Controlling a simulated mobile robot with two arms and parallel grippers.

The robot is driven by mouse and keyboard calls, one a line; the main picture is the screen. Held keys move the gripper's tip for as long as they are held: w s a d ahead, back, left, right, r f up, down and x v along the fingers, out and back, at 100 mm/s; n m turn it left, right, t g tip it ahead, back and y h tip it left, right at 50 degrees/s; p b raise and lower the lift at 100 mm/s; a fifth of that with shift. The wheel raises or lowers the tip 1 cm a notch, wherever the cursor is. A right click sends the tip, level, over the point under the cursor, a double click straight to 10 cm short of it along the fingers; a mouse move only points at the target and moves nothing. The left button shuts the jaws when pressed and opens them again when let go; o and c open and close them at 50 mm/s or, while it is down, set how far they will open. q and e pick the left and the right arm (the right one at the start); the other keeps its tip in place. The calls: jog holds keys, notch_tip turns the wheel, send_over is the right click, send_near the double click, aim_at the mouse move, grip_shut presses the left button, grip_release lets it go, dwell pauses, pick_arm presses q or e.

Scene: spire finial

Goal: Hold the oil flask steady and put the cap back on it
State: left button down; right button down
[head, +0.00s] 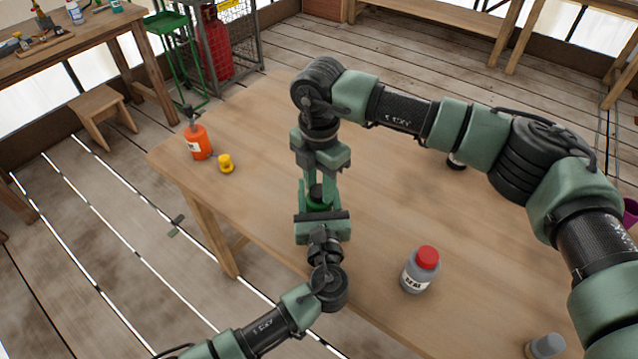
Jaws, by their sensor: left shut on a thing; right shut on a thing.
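A green flask (317,205), which I take to be the oil flask, is at the table's front edge, mostly hidden by my grippers. My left gripper (321,218) comes in from the front and is shut on the flask.
On the wooden table (400,220) an orange bottle (198,141) and a yellow pot (226,163) stand at the left. A grey bottle with a red lid (420,270) stands right of my grippers. Another grey container (545,345) is at bottom right. A dark item (457,161) is partly hidden behind my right arm.

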jog(key=m, duration=0.9)
jog(key=shift+m, duration=0.3)
jog(key=c, duration=0.9)
grip_release()
notch_tip(320, 180, up, 12)
pick_arm(q)
jog(key=c, duration=0.5)
grip_release()
jog(key=shift+s, duration=0.15)
